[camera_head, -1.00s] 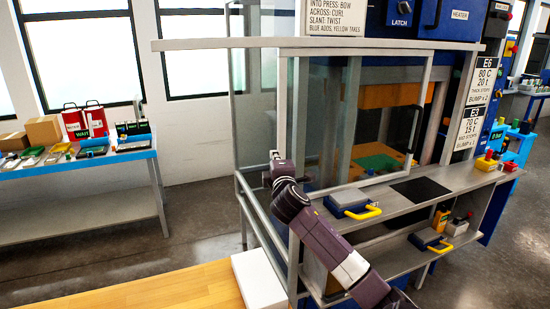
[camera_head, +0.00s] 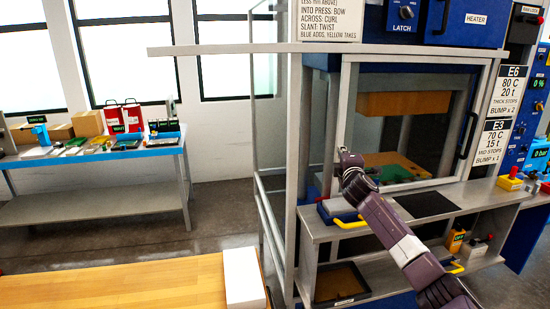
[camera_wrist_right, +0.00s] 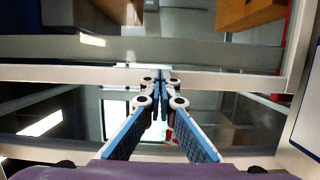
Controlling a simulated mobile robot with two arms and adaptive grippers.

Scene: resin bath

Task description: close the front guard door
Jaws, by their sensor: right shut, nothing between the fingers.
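The front guard door (camera_head: 416,61) is a pale-framed clear panel hanging under a long rail (camera_head: 230,49). It stands across the front of the press opening, with a dark handle (camera_head: 468,135) near its right side. I cannot tell whether a gap is left at its right edge. My right gripper (camera_head: 346,153) is at the door's left upright, low down. In the right wrist view the shut, empty fingers (camera_wrist_right: 160,78) meet at a pale frame bar (camera_wrist_right: 220,82); they look at or very near it. Contact is not clear. My left gripper is out of view.
A shelf (camera_head: 470,194) juts out below the door, holding a dark blue block with a yellow handle (camera_head: 350,222) and a black mat (camera_head: 425,203). A wooden table (camera_head: 120,285) is at lower left, a bench (camera_head: 90,208) at far left. Floor between them is clear.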

